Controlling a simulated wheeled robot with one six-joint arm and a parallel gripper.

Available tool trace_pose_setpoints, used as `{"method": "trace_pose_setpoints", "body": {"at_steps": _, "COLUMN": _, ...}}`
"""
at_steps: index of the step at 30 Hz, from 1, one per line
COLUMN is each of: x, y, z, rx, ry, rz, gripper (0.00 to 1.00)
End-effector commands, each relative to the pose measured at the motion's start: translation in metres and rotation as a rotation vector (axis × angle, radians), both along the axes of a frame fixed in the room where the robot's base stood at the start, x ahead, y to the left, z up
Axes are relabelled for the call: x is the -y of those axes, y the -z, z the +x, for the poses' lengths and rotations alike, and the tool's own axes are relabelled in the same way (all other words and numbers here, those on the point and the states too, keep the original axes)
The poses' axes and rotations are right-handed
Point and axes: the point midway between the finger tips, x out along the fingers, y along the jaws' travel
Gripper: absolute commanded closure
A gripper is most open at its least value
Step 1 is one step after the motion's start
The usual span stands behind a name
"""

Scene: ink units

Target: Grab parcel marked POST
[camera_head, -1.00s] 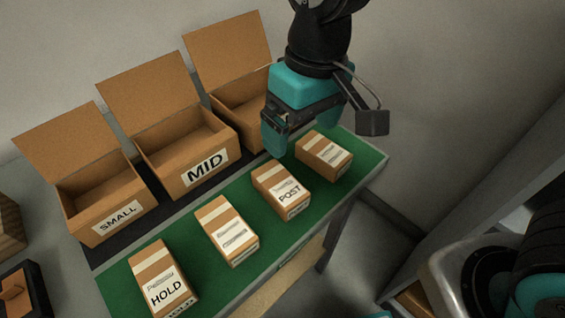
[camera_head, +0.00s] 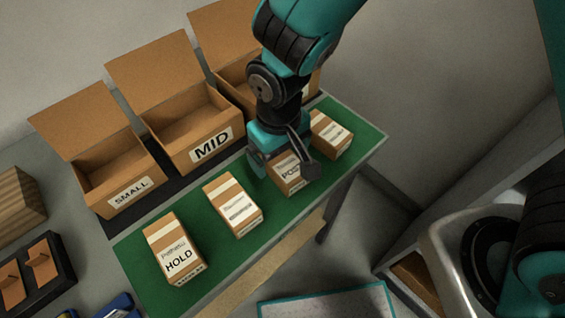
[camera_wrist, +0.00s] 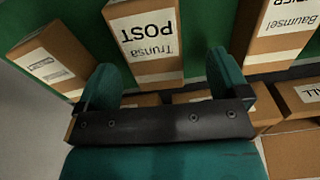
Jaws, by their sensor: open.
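The parcel marked POST (camera_head: 291,184) is a brown carton with a white label, on the green mat (camera_head: 352,163). My gripper (camera_head: 272,165) is low over its far-left part in the head view, and my arm hides some of the parcel and one finger. In the wrist view the POST parcel (camera_wrist: 146,72) shows between the two open teal fingers (camera_wrist: 161,64), its label upside down. The fingers look empty, with a gap on each side of the parcel. I cannot tell whether the tips have reached its height.
An unmarked-looking parcel (camera_head: 330,135) stands close to the right. Another parcel (camera_head: 235,207) and the HOLD parcel (camera_head: 172,250) stand to the left. Open boxes SMALL (camera_head: 128,194), MID (camera_head: 211,150) and a third (camera_head: 232,82) line the back.

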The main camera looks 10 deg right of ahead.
Motion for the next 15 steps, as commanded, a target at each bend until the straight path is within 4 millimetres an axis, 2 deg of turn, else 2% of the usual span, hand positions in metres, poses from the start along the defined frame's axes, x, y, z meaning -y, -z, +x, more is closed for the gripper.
{"method": "trace_pose_setpoints", "body": {"at_steps": 9, "x": 0.007, "y": 0.043, "z": 0.002, "rx": -0.004, "ry": 0.0, "rz": -0.003, "gripper": 0.06}}
{"method": "trace_pose_setpoints", "body": {"at_steps": 15, "x": 0.006, "y": 0.048, "z": 0.002, "rx": -0.001, "ry": 0.0, "rz": 0.0, "gripper": 0.06}}
